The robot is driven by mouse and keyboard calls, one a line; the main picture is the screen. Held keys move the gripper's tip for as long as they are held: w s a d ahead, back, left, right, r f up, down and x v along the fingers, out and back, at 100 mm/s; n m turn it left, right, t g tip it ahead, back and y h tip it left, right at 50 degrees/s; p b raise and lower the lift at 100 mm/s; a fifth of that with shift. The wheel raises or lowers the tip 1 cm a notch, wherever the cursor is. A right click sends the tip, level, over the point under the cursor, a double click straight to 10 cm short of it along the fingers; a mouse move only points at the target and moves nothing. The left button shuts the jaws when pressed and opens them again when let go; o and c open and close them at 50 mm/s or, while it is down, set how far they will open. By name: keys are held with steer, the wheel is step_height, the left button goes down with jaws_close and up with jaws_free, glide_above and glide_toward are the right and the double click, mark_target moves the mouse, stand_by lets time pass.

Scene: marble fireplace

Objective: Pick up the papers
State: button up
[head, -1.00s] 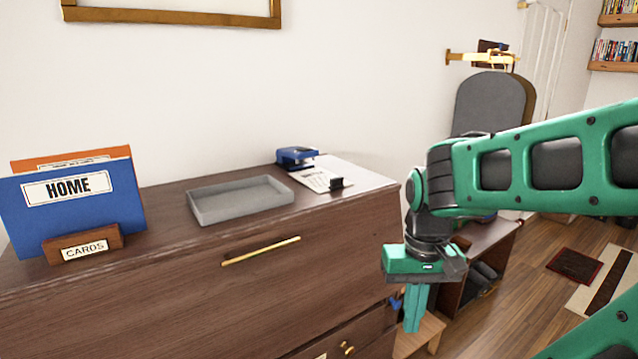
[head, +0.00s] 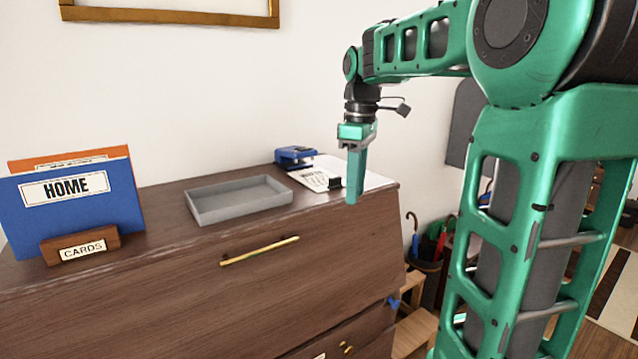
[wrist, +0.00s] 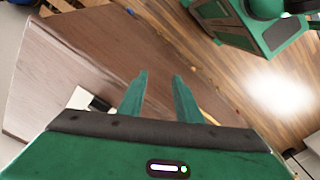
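The papers (head: 316,178) lie flat at the right end of the dresser top, a white sheet with dark print. A small black clip (head: 335,183) is at their front edge. In the wrist view, part of the white paper (wrist: 79,98) shows beside the dark clip (wrist: 100,104), left of my fingers. My gripper (head: 352,199) points down near the dresser's front right edge, just right of the clip, and hides part of the white area behind. In the wrist view, my gripper (wrist: 158,80) has its two green fingers apart with nothing between them.
A blue stapler (head: 295,156) is behind the papers. An empty grey tray (head: 240,212) stands left of them. A card holder (head: 82,245) with blue and orange folders is at the far left. An umbrella stand (head: 428,262) is on the floor right of the dresser.

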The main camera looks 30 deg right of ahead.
steer(key=w+d+r+n, duration=0.4)
steer(key=w+r+n, duration=0.4)
steer(key=w+n, duration=0.45)
steer(key=shift+m, duration=0.45)
steer(key=f, duration=0.1)
steer(key=w+f, duration=0.1)
steer(key=f, duration=0.2)
steer(key=shift+w+d+f, duration=0.2)
steer(key=shift+w+f, duration=0.1)
steer(key=shift+f, duration=0.1)
steer(key=shift+s+f, duration=0.15)
steer(key=shift+f, duration=2.6)
steer(key=shift+c, duration=0.7)
jaws_close()
